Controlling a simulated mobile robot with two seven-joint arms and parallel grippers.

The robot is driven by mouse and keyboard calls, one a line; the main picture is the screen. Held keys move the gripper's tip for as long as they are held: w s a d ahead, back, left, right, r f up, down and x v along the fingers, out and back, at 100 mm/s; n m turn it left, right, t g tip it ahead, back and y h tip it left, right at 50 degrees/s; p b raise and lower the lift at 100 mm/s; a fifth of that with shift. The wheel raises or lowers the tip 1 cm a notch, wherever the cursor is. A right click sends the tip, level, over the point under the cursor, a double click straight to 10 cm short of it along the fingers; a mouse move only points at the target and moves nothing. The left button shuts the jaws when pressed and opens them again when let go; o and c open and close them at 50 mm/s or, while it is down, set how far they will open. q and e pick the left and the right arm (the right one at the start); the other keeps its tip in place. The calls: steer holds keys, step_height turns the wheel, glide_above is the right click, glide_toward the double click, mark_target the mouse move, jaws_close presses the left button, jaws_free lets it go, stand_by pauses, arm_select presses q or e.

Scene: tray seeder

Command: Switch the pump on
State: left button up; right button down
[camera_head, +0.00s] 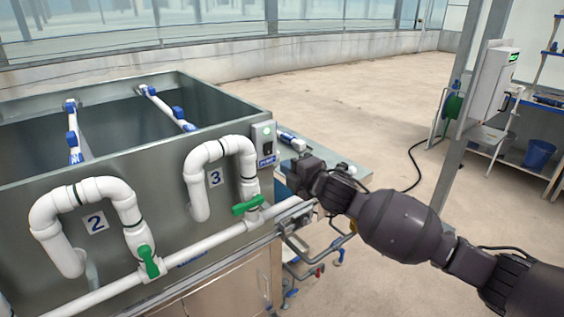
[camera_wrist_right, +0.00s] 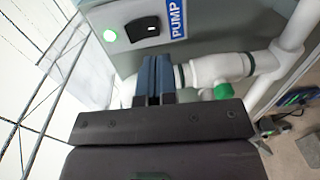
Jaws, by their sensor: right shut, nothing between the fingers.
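The pump switch box (camera_head: 263,138) is a grey box on the tank's upper right corner, above a blue label. In the head view the right gripper (camera_head: 290,167) is right of and below the box. My left gripper is not in view.
White pipes (camera_head: 222,150) with green valve handles (camera_head: 247,205) run along the tank front, close to my right gripper. A metal side shelf (camera_head: 345,170) lies behind the gripper. A post (camera_head: 455,150) with a white control box (camera_head: 492,80) stands at right.

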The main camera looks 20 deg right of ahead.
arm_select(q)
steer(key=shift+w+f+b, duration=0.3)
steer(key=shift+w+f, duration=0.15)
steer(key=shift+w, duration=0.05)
arm_select(e)
steer(key=s+d+f, duration=0.1)
steer(key=s+d, duration=0.1)
steer(key=s, duration=0.4)
steer(key=shift+s+d+f, duration=0.2)
steer(key=shift+s+d, duration=0.2)
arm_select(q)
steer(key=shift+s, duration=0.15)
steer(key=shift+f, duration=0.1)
arm_select(e)
steer(key=s+d+f+m+g+h, duration=0.1)
steer(key=s+f+m+g+h, duration=0.1)
steer(key=s+f+m, duration=0.8)
steer(key=s+d+f+m+g+h, duration=0.2)
steer(key=s+f+m+h, duration=0.2)
steer(key=s+f+m, duration=0.7)
steer(key=s+f, duration=0.7)
steer(key=f, duration=0.1)
